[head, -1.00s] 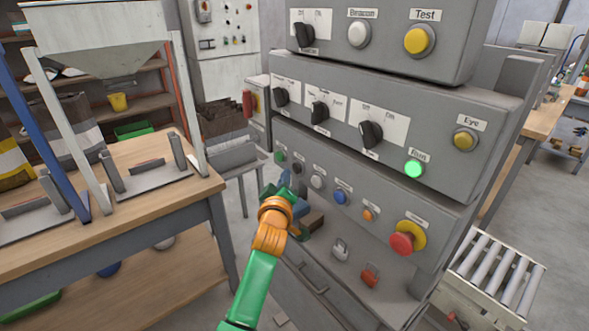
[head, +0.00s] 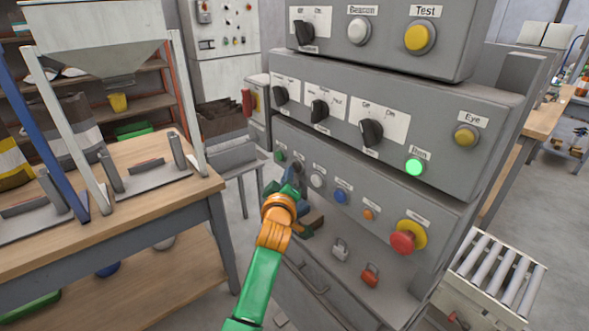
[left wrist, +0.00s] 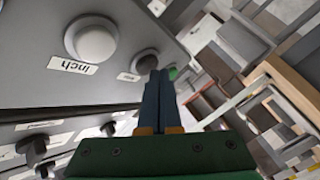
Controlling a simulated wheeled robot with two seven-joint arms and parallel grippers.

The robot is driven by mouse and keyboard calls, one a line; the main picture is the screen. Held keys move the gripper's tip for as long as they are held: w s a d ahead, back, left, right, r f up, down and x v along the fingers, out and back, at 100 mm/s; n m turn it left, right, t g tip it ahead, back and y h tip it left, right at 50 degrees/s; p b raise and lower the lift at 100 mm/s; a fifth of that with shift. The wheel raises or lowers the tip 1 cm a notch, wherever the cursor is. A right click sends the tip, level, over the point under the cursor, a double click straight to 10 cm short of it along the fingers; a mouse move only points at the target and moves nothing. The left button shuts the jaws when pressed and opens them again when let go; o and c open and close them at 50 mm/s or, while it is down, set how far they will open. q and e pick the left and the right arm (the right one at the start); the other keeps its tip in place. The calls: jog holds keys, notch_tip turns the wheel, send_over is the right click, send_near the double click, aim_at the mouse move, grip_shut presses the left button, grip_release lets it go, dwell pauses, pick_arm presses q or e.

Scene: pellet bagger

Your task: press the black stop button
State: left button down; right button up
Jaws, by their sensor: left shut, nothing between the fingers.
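The black stop button (head: 296,169) is on the lower sloped panel, between a green button (head: 280,155) and a white button (head: 317,181). In the left wrist view the dark button (left wrist: 145,62) is just beyond the fingertips, partly covered by them. My left gripper (head: 293,183) is shut and empty, its fingers pointing at the panel close to this button. It also shows in the left wrist view (left wrist: 159,74). I cannot tell whether the fingertips touch the button. My right gripper is not in view.
The white button labelled Inch (left wrist: 95,40) is close beside the fingers. Farther right are a blue button (head: 340,197), an orange one (head: 368,214) and a red mushroom button (head: 404,239). The Run lamp (head: 415,167) glows green. A wooden bench (head: 130,210) stands left.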

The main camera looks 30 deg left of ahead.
pick_arm(q)
jog(key=shift+w+d, duration=0.1)
jog(key=shift+w, duration=0.15)
dwell(0.5)
jog(key=s+a+p, duration=0.2)
jog(key=s+p, duration=0.3)
jog(key=s, duration=0.2)
jog(key=shift+a, duration=0.4)
dwell(0.3)
